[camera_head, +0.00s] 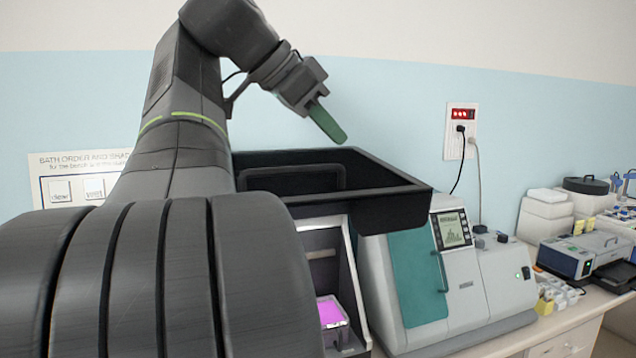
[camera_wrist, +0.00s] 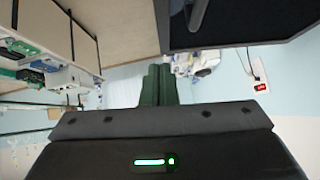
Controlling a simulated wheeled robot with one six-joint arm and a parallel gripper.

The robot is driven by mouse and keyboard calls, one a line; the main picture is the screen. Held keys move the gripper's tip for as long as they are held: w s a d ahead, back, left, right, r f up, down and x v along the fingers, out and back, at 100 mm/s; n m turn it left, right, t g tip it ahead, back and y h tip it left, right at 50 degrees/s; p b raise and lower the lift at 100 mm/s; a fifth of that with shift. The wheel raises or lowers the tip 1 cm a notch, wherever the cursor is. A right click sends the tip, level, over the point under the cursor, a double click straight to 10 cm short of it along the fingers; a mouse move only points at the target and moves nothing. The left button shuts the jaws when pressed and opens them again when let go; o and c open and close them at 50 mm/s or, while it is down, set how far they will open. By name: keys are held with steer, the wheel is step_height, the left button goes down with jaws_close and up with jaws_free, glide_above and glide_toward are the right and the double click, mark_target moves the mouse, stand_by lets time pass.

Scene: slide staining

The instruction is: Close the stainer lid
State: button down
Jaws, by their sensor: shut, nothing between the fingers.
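The stainer's lid (camera_head: 405,208) looks like a black, shallow, box-shaped cover with a bar handle (camera_head: 290,178). It stands raised and open above the stainer (camera_head: 343,240). Below it the lit inside shows, with a magenta bath or block (camera_head: 331,311). My gripper (camera_head: 327,123) is shut and empty, its green fingers pointing down and right, and appears above the lid's far edge in the picture. In the wrist view the shut fingers (camera_wrist: 158,84) show in the middle, and a dark panel (camera_wrist: 265,22), apparently the lid, with a handle is at the top. My arm hides the stainer's left part.
A grey machine with a teal door (camera_head: 415,280) and a screen (camera_head: 453,230) stands right of the stainer. A wall socket (camera_head: 460,130) with cables is behind. More devices (camera_head: 580,252) and white containers (camera_head: 545,215) fill the bench's right end. Air above the lid is clear.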

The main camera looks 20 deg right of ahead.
glide_above(368, 195)
steer(key=s+a, duration=0.1)
steer(key=a, duration=0.1)
step_height(368, 195, down, 5)
steer(key=f, duration=0.1)
steer(key=f+p, duration=0.1)
steer(key=f, duration=0.1)
steer(key=shift+w+d, duration=0.15)
steer(key=shift+w, duration=0.1)
steer(key=shift+f+p, duration=0.3)
steer(key=shift+f, duration=0.5)
steer(key=shift+f, duration=0.1)
